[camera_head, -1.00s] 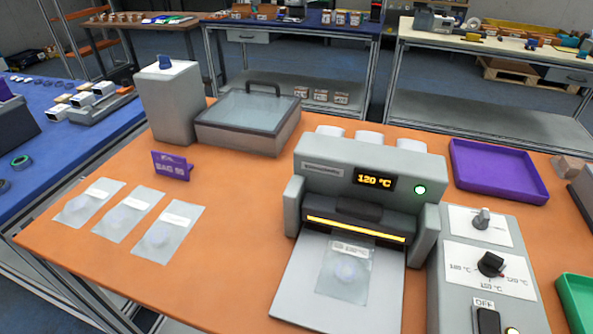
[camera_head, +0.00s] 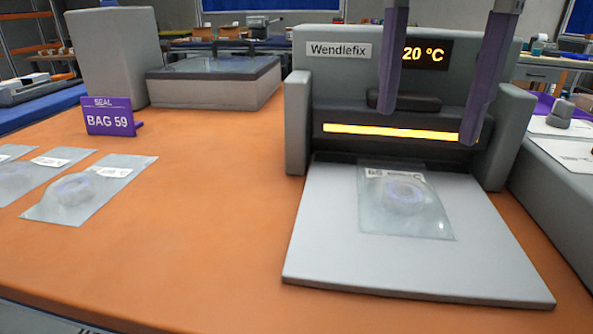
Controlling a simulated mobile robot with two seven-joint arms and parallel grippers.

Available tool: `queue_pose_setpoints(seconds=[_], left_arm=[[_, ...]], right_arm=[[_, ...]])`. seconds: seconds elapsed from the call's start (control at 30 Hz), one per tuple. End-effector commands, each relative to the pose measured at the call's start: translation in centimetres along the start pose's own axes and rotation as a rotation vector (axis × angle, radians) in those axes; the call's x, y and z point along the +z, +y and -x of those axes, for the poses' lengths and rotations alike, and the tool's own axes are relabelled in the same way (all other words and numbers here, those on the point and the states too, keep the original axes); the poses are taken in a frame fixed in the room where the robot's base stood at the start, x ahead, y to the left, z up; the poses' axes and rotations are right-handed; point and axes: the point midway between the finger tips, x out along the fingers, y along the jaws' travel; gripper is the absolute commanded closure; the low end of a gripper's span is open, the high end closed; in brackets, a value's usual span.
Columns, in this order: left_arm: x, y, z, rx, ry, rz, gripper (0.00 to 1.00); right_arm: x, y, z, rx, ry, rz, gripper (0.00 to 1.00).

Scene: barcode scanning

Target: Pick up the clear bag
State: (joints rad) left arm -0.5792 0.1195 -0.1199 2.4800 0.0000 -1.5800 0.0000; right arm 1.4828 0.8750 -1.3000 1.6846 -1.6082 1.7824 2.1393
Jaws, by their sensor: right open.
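A clear bag (camera_head: 425,222) with a round item inside and a white printed label lies flat on the grey plate (camera_head: 330,250) in front of the sealing machine (camera_head: 345,85). My right gripper (camera_head: 425,125) comes in from the top with its two purple fingers spread apart and nothing between them. Its tips appear in front of the machine's glowing slot, above the bag in the picture and apart from it. More clear bags, such as the nearest one (camera_head: 108,185), lie on the orange table at the left. My left gripper is not in view.
A purple sign (camera_head: 110,117) reads "SEAL BAG 59". A grey box with a glass lid (camera_head: 215,82) and a tall grey block (camera_head: 118,60) stand behind it. A control box (camera_head: 562,180) stands right of the plate. The orange table (camera_head: 200,250) is clear between the left bags and the plate.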

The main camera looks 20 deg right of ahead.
Motion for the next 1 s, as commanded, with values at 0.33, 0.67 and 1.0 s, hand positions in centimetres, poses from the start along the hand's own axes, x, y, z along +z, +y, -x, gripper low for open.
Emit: queue_pose_setpoints(seconds=[0.33,0.67,1.0], left_arm=[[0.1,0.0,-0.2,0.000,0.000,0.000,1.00],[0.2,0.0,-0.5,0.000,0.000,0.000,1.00],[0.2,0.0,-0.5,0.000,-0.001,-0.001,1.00]], right_arm=[[-0.9,-0.6,-4.0,-0.003,0.004,0.007,0.07],[-1.4,-0.8,-7.2,0.000,0.004,0.005,0.07],[-1.4,-0.8,-7.2,0.001,0.005,0.005,0.27]])
